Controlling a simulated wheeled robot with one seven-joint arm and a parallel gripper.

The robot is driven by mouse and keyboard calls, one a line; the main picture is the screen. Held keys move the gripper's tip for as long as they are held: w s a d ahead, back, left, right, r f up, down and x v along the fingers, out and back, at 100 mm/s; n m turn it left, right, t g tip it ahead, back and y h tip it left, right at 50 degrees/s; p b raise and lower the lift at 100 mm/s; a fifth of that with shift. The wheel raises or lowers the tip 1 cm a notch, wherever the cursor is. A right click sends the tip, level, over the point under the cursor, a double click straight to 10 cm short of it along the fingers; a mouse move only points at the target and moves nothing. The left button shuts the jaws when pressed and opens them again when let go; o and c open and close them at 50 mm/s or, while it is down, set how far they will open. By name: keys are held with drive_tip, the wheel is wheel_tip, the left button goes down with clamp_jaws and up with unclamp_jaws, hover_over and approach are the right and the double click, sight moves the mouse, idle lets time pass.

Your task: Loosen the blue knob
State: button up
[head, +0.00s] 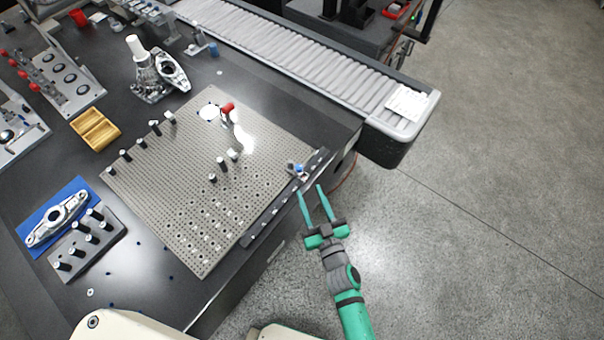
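A small blue knob (299,168) sits on a little metal fitting at the right corner of the perforated plate (190,240), beside a dark bar (283,200) along the plate's edge. My gripper (310,189) is open, with its two long green fingers apart and nothing visible between them. Its fingertips are just below the knob in the picture, near the table edge. They look apart from the knob, but their height relative to it is hard to tell.
A red-handled clamp (228,108) and several black-topped pins stand on the plate. A roller conveyor (300,55) runs behind, its rounded end (404,131) to the right of the knob. A wooden tray (95,129) lies left. Open floor (480,240) is at right.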

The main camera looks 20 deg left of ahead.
sight(300, 171)
drive_tip(key=x, duration=0.6)
drive_tip(key=shift+a, duration=0.2)
drive_tip(key=shift+x, duration=1.05)
drive_tip(key=shift+d, duration=0.2)
clamp_jaws()
